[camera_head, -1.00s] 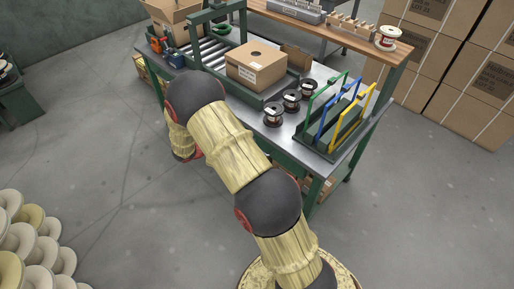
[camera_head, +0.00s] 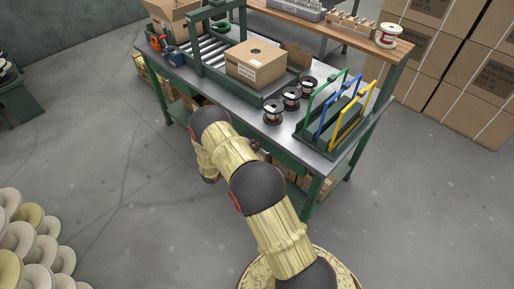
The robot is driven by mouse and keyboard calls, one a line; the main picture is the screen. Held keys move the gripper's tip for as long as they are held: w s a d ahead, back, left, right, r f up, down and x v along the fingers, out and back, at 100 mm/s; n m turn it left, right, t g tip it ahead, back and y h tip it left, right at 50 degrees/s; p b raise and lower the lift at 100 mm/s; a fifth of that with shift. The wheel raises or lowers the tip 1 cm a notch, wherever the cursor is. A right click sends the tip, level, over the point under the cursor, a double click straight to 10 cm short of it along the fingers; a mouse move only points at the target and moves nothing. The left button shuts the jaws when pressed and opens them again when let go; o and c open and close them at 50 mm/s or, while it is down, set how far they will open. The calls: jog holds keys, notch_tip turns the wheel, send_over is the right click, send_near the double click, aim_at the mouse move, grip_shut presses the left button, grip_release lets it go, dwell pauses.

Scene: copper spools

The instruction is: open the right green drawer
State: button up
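A green panel (camera_head: 287,158) shows under the near edge of the workbench's metal top, to the right of my arm. It looks like a drawer front, but its handle and outline are too small to make out. My arm covers the part of the bench front to its left. I cannot see any clear gap that would show a drawer pulled out. My arm reaches from the bottom right up to the bench front and bends down there.
The workbench (camera_head: 310,157) carries a cardboard box (camera_head: 256,62), several copper spools (camera_head: 273,112) and a rack with green, blue and yellow frames (camera_head: 345,117). Boxes stand on its lower shelf. Pale spools (camera_head: 20,237) are stacked at the lower left.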

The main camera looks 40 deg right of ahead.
jog(key=shift+x, duration=0.8)
jog(key=c, duration=0.3)
jog(key=c, duration=0.4)
grip_shut()
